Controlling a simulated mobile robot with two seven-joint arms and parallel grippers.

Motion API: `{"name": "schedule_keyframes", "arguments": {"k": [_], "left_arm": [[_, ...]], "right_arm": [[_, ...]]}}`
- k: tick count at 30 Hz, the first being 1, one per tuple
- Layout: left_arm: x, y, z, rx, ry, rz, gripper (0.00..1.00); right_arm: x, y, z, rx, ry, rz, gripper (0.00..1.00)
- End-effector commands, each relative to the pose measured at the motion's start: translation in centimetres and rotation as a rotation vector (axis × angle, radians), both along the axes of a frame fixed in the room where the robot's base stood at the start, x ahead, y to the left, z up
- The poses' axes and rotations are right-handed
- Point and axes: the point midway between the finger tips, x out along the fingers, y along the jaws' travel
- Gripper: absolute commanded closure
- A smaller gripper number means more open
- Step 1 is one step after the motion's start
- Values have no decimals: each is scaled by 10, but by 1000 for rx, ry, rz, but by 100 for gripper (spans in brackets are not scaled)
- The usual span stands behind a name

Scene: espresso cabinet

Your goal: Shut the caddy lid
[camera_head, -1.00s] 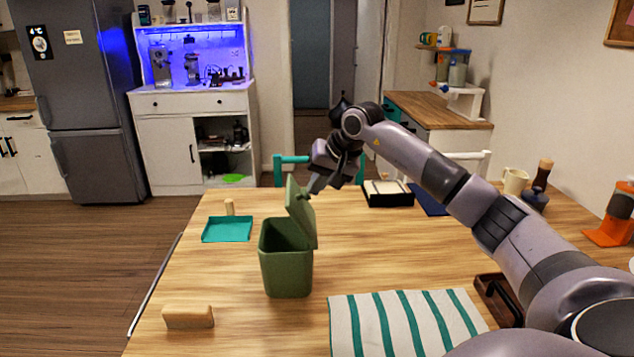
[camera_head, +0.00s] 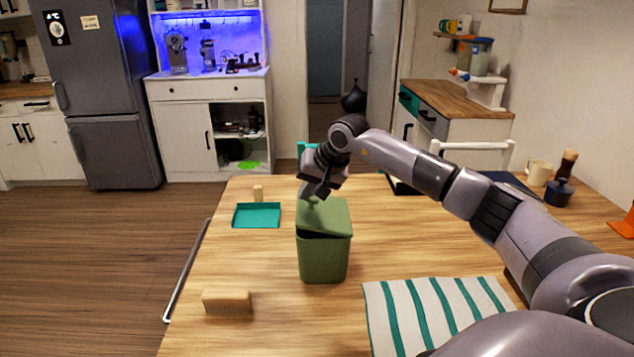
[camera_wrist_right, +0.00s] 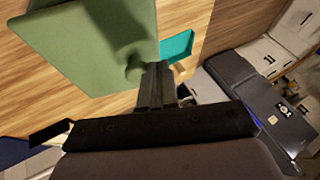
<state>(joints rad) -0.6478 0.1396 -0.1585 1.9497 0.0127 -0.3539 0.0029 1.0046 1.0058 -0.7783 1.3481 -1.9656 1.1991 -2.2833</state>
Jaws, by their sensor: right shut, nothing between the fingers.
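The green caddy (camera_head: 323,262) stands upright on the wooden table. Its lid (camera_head: 325,217) lies nearly flat over the opening, with a dark gap showing under its front left edge. My right gripper (camera_head: 311,194) is shut and empty at the lid's back left edge. In the right wrist view, the shut fingers (camera_wrist_right: 154,72) are beside a rounded knob on the green lid (camera_wrist_right: 92,40); they seem to touch it. The left gripper is not in view.
A teal dustpan (camera_head: 257,216) and a wooden block (camera_head: 227,301) lie left of the caddy. A striped towel (camera_head: 428,312) lies to its front right. A mug (camera_head: 539,173) and a dark blue pot (camera_head: 559,193) stand at the far right.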

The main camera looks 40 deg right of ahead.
Motion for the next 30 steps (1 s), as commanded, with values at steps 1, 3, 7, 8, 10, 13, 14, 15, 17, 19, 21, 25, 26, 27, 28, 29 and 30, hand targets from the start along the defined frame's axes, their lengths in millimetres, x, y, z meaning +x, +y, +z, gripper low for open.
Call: {"name": "schedule_keyframes", "arguments": {"k": [1, 3, 7, 8, 10, 13, 14, 15, 17, 19, 21, 25, 26, 27, 28, 29, 30], "left_arm": [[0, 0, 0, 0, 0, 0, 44], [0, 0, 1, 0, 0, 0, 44], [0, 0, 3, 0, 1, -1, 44], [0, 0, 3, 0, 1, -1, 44], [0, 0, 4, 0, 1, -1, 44], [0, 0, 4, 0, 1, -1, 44], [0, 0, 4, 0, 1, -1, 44], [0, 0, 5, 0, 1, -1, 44], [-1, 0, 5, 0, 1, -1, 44], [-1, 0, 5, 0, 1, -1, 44], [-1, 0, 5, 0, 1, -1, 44], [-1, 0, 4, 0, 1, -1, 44], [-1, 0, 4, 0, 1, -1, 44], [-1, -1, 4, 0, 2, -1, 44], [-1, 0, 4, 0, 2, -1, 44], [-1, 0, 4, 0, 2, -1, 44], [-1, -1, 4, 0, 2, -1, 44]], "right_arm": [[3, 3, -3, 0, -1, 1, 100], [5, 6, -8, -1, 0, 2, 100], [9, 11, -15, -31, 24, 2, 100], [10, 12, -16, -42, 33, 2, 100], [11, 13, -20, -62, 52, 1, 100], [12, 14, -23, -83, 69, 0, 100], [12, 14, -24, -88, 74, 1, 100], [13, 14, -25, -94, 79, 0, 100], [13, 14, -26, -100, 85, 0, 100], [13, 14, -27, -103, 88, -1, 100], [13, 15, -27, -105, 89, -1, 100], [13, 15, -27, -106, 89, 0, 100], [13, 15, -27, -106, 90, 0, 100], [13, 15, -27, -106, 90, 0, 100], [13, 15, -27, -106, 90, 0, 100], [13, 15, -27, -106, 90, 0, 100], [13, 15, -27, -106, 90, 0, 100]]}}
